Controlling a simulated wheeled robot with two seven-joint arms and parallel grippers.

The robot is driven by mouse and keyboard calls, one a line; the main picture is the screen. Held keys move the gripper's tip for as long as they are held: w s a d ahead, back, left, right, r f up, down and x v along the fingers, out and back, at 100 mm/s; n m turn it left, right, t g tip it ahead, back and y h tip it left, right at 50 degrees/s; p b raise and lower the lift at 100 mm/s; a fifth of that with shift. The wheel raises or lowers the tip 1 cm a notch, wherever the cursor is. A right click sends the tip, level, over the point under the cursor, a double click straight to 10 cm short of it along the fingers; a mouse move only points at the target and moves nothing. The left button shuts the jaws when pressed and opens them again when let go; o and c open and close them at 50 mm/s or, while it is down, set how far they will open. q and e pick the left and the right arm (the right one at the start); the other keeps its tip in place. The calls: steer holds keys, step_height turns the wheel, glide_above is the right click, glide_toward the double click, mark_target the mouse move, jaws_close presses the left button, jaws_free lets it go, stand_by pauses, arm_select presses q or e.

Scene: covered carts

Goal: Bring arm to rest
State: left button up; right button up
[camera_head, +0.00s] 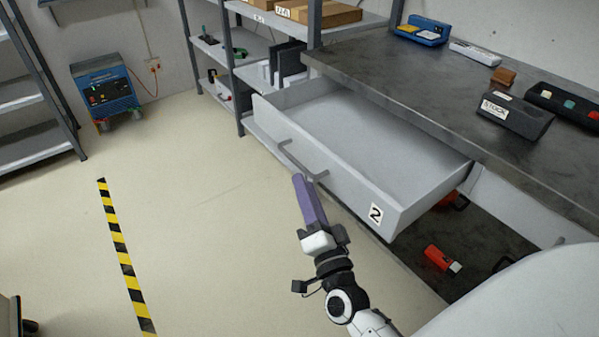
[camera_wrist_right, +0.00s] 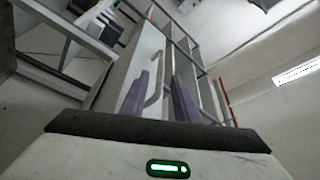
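My right gripper (camera_head: 298,180) has purple fingers and is in front of the open drawer, with its tips just below the drawer's bar handle (camera_head: 302,160). In the right wrist view the two fingers (camera_wrist_right: 160,92) stand apart with nothing held between them. The handle (camera_wrist_right: 156,85) shows in the gap between them, but I cannot tell how near it is. The grey drawer (camera_head: 400,185), labelled 2, is pulled out from under the workbench and looks empty inside. My left gripper is not in view.
The dark workbench (camera_head: 400,80) carries a blue case (camera_head: 423,30), a STOCK box (camera_head: 514,115) and a black tray (camera_head: 565,103). A red-orange item (camera_head: 441,259) lies on the lower shelf. Shelves stand behind.

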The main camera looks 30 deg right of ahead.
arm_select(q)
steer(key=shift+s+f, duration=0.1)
arm_select(e)
steer(key=shift+v, duration=1.1)
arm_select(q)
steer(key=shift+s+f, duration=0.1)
arm_select(e)
steer(key=s+a+f+n+g+y+p, duration=0.3)
steer(key=s+a+f+n+g+y, duration=0.15)
steer(key=a+f+n+y, duration=0.4)
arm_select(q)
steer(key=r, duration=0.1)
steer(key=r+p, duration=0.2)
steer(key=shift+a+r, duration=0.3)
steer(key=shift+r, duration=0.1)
arm_select(e)
steer(key=s+a+f+n+g, duration=0.3)
steer(key=s+f+n+g, duration=0.3)
steer(key=s, duration=0.7)
steer(key=shift+a+f+n+g+h, duration=0.2)
steer(key=shift+f+n+g+h, duration=0.2)
steer(key=shift+f+n, duration=0.65)
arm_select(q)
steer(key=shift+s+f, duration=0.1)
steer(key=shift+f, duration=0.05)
arm_select(e)
steer(key=shift+r, duration=0.2)
